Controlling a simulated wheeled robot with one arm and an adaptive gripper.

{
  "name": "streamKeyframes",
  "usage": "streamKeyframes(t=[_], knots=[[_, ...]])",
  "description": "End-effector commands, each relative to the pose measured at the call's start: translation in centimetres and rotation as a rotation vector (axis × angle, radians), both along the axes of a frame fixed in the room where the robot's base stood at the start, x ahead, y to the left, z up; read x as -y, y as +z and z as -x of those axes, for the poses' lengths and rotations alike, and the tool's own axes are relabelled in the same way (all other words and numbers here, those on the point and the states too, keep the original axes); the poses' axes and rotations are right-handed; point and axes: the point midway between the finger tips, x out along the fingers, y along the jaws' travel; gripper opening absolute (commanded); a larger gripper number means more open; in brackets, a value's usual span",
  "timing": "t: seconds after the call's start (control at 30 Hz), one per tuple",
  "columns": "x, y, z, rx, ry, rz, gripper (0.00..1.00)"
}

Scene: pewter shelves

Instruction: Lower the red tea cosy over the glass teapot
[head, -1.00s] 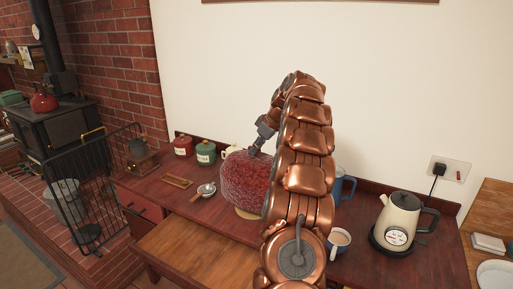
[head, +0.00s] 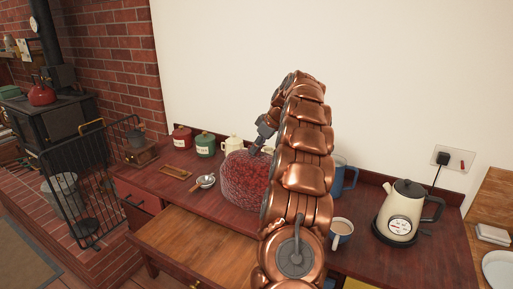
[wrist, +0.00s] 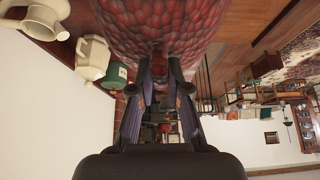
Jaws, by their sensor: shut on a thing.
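The red tea cosy (head: 245,180), quilted and dome-shaped, is upright at the middle of the dark red desk (head: 215,208). My gripper (head: 261,146) is shut on its top. In the wrist view the cosy (wrist: 150,25) fills the upper middle, and my gripper's fingers (wrist: 160,75) close on its top knob. The glass teapot is not visible in either view. I cannot tell whether the cosy is around it or how far its lower edge is from the desk. My arm hides the cosy's right side.
Red (head: 181,138) and green (head: 205,145) canisters and a cream jug (head: 232,147) stand behind left. A strainer (head: 205,182) and wooden tray (head: 176,172) lie left. A blue mug (head: 347,178), a tea mug (head: 341,231) and a cream kettle (head: 402,215) stand right.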

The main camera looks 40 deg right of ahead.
Motion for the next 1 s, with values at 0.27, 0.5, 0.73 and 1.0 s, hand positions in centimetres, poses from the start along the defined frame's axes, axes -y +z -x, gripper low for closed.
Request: streamKeyframes(t=[0.27, 0.5, 0.73, 1.0], knots=[[0.0, 0.0, 0.0, 0.000, 0.000, 0.001, 0.00], [0.0, 0.0, 0.0, 0.000, 0.000, 0.001, 0.41], [0.0, 0.0, 0.0, 0.000, 0.000, 0.000, 0.45], [0.2, 1.0, 0.5, 0.002, 0.000, 0.002, 0.45]])
